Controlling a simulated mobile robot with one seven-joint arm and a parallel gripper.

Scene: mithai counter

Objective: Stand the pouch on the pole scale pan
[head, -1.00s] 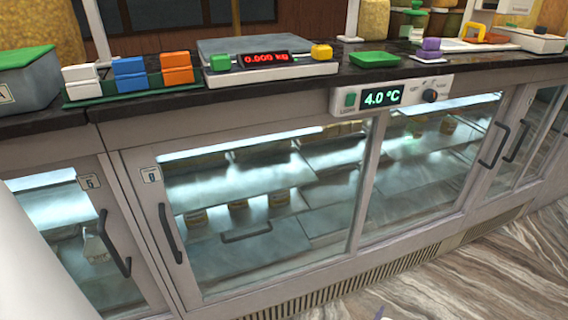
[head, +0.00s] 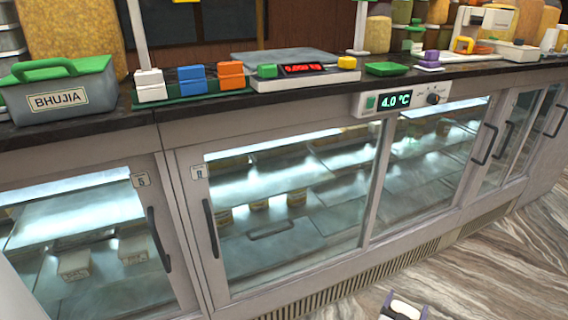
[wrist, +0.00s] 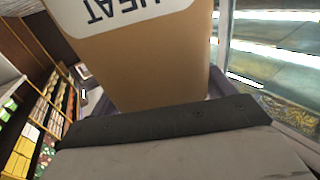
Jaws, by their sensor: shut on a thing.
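A brown pouch (wrist: 150,60) with a white label, its lettering upside down, fills the upper middle of the wrist view. My gripper (wrist: 155,108) is shut on it; the pouch's far end is cut off by the frame. In the head view, a white and dark shape at the bottom edge is too cropped to identify. On the far right of the counter stands a white scale-like device (head: 488,18) with a raised head on a post. A flat scale (head: 300,77) with a grey pan and red readout stands at mid counter. The pouch is not on either.
A grey bin (head: 90,92) labelled BHUJIA, with a green lid, sits at the counter's left. Coloured blocks (head: 190,80), a green tray (head: 386,69) and a purple weight-like stack (head: 430,60) line the counter. Below are glass-fronted chiller doors (head: 290,190). Marbled floor (head: 490,270) is clear at lower right.

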